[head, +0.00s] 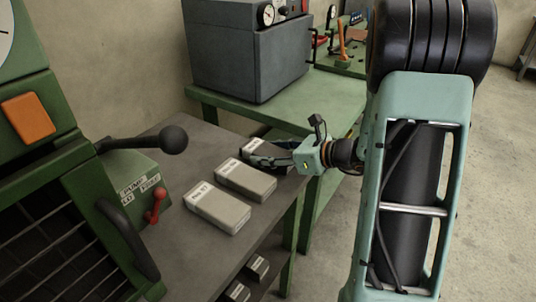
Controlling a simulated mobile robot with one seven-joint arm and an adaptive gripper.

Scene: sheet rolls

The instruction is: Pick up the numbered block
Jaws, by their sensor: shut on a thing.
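Several pale grey blocks lie in a row on the dark grey bench top (165,150). The nearest block (217,207) has a label on its near left end, too small to read surely. The middle block (246,180) lies just behind it. The farthest block (255,146) is mostly hidden by my gripper (268,160). My gripper is at this farthest block, near the bench's right edge, and is shut on it. I cannot tell whether the block is lifted off the bench.
A green machine with a black ball-ended lever (172,140) and a red handle (155,204) stands at the left. A grey box (246,50) sits on a green table (330,98) behind. More blocks (257,268) lie on a lower shelf. Bare floor is at the right.

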